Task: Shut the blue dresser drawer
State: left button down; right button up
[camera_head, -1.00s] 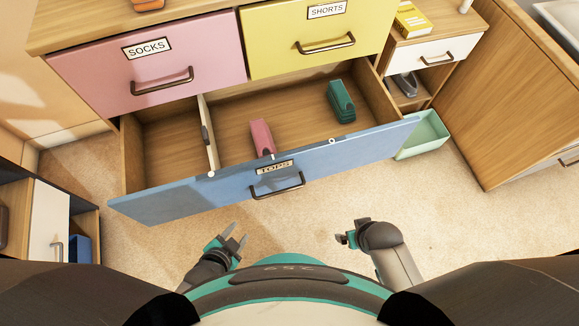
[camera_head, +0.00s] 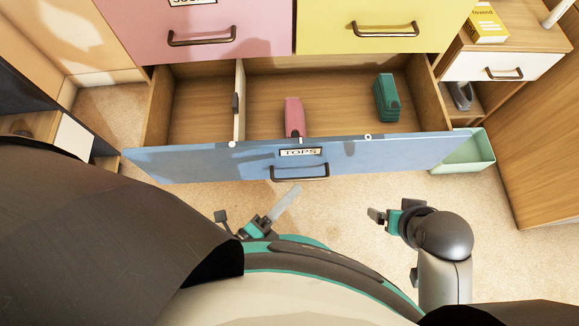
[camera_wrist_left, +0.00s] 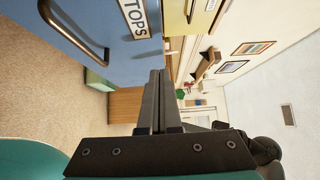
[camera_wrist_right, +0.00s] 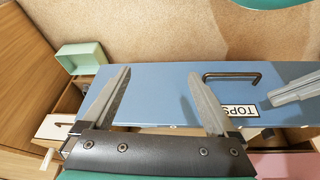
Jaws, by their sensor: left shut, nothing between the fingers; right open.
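The blue dresser drawer (camera_head: 220,165), labelled TOPS, is pulled out below the pink and yellow drawers. Its dark handle (camera_head: 300,174) is on the front; the handle also shows in the left wrist view (camera_wrist_left: 75,35) and the right wrist view (camera_wrist_right: 232,77). A pink folded item (camera_head: 294,117) and a green folded item (camera_head: 386,98) lie inside, right of a wooden divider. My left gripper (camera_head: 286,203) is shut and empty, just in front of the drawer near the handle, apart from it. My right gripper (camera_head: 375,215) is open, in front of the drawer's right half, apart from it.
The pink drawer (camera_head: 200,25) and yellow drawer (camera_head: 385,32) above are shut. A mint green bin (camera_head: 465,155) stands on the carpet by the blue drawer's right end. A white-drawered nightstand (camera_head: 500,66) stands right of the dresser. Carpet in front is clear.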

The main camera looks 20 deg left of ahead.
pick_arm(q)
jog(key=b, duration=0.2)
send_near(322, 144)
jog(key=w+d, duration=0.2)
jog(key=d, duration=0.2)
jog(key=shift+w+a+b, duration=0.2)
jog(key=shift+w+a, duration=0.2)
jog(key=shift+w, duration=0.4)
jog(key=shift+w+a+b, duration=0.15)
jog(key=shift+w+a, duration=0.25)
jog(key=shift+w, duration=0.45)
pick_arm(e)
jog(key=shift+w+a+r+t+y, duration=0.1)
jog(key=shift+w+a+r+t, duration=0.2)
jog(key=shift+r, duration=0.4)
jog(key=shift+w+a+r+t+y, duration=0.15)
jog(key=shift+r+t, duration=0.2)
jog(key=shift+r, duration=0.35)
jog(key=shift+w+a+r+t+y, duration=0.1)
jog(key=shift+w+a+r+t, duration=0.2)
jog(key=shift+r, duration=0.4)
